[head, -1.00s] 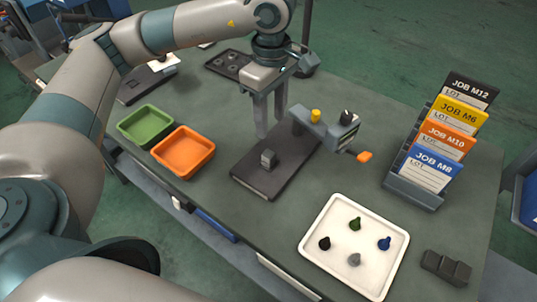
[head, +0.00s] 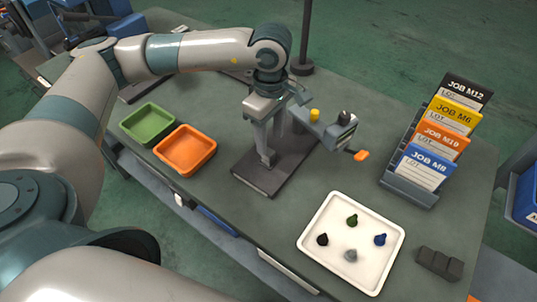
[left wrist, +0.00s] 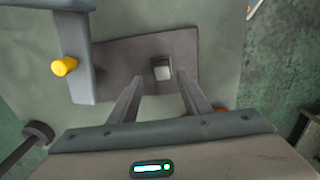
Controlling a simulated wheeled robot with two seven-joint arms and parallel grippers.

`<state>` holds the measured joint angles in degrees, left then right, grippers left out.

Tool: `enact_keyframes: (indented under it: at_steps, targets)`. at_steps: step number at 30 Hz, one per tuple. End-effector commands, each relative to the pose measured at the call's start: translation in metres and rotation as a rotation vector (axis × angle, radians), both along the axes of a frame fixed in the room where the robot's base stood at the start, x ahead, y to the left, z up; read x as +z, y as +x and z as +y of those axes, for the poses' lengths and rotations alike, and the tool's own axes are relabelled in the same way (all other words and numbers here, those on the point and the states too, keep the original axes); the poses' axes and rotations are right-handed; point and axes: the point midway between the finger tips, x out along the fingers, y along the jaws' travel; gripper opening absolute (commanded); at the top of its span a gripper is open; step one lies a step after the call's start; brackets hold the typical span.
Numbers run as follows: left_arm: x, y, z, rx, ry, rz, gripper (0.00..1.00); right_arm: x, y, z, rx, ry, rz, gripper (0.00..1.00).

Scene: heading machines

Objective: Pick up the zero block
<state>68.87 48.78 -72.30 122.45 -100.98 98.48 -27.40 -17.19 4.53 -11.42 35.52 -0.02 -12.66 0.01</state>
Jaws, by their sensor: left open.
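The zero block is a small grey block (left wrist: 162,69) standing on the dark flat base plate (head: 262,182) of a gauge stand. In the left wrist view it lies just beyond and between my two fingertips, with space on both sides. My left gripper (left wrist: 160,82) is open and points down over the plate. In the head view the left gripper (head: 268,152) is right at the block and mostly hides it. Whether the fingers touch the block cannot be told. My right gripper is not in view.
The gauge arm (head: 325,128) with a yellow knob (head: 314,115) stands close beside the gripper. A green bin (head: 147,123) and an orange bin (head: 186,150) are left. A white tray (head: 318,254) with small pieces and a job-card rack (head: 409,190) are right.

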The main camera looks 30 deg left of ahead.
Motion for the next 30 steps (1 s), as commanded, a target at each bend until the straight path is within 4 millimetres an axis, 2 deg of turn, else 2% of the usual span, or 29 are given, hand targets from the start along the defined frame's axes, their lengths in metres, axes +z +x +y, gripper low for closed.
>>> enact_keyframes:
  at_steps: [6, 12, 27, 30]
  targets:
    - [-0.02, -0.005, 0.003, 0.001, 0.002, 0.006, 0.44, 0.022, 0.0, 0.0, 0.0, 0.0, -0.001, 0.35]
    - [-0.041, -0.004, 0.003, 0.0, 0.001, 0.003, 0.44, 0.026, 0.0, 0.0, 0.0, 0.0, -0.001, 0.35]
    - [-0.044, -0.003, 0.003, 0.0, 0.001, 0.002, 0.44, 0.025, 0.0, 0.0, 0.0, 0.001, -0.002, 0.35]
    - [-0.044, -0.003, 0.003, 0.0, 0.001, 0.002, 0.2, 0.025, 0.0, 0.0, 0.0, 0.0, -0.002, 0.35]
